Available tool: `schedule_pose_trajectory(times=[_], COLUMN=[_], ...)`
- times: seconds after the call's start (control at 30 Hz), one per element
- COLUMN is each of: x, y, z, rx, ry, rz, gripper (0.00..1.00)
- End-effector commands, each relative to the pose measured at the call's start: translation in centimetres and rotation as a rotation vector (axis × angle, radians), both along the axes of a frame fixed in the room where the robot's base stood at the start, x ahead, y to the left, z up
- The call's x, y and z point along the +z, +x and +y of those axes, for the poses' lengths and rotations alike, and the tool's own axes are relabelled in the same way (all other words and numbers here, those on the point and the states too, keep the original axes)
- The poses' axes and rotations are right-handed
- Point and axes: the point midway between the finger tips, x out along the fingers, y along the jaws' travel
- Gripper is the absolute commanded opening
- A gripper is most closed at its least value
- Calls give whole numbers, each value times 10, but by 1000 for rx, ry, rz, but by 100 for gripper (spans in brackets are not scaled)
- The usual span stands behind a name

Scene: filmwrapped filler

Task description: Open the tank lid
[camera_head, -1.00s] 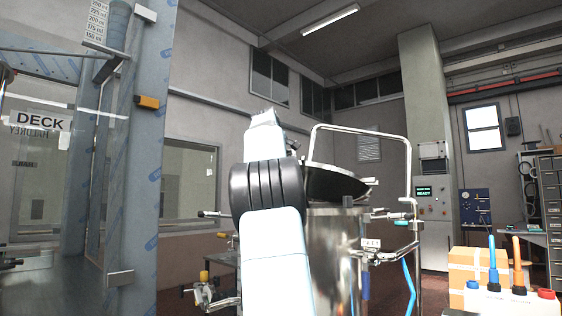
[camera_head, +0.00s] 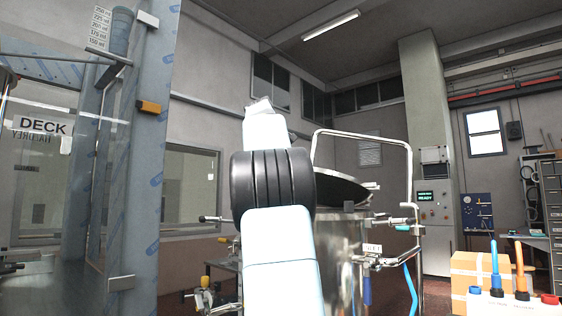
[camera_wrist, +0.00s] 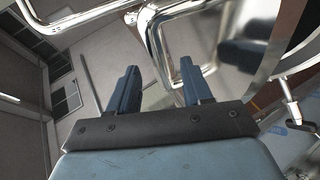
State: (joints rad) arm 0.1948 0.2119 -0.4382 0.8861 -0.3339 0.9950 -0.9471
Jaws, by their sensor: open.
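The shiny metal tank (camera_head: 338,240) stands behind my arm in the head view, its left part hidden. Its dark lid (camera_head: 345,190) sits tilted above the tank's top edge, partly hidden by my arm. A bent metal tube frame (camera_head: 362,134) rises above and beside the lid. My gripper's fingers are hidden in the head view. In the wrist view my gripper (camera_wrist: 158,72) is open, with two blue fingers apart. A chrome bar (camera_wrist: 155,40) bends just beyond and between the fingertips; contact cannot be told. A mirror-like round surface (camera_wrist: 232,60) lies to the right.
Valves and pipe fittings (camera_head: 385,225) stick out at the tank's right side. A cardboard box (camera_head: 478,272) and a white holder with coloured tools (camera_head: 510,303) stand at the lower right. A glazed grey frame (camera_head: 142,200) stands at the left.

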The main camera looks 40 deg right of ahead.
Motion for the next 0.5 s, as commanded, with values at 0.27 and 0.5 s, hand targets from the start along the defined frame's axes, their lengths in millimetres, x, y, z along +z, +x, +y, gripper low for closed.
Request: schedule_pose_trajectory(times=[0.27,0.5], x=[22,30], y=[-27,-37], z=[39,55], rx=[1,0], ry=[1,0], rz=[-2,0], gripper=[49,49])
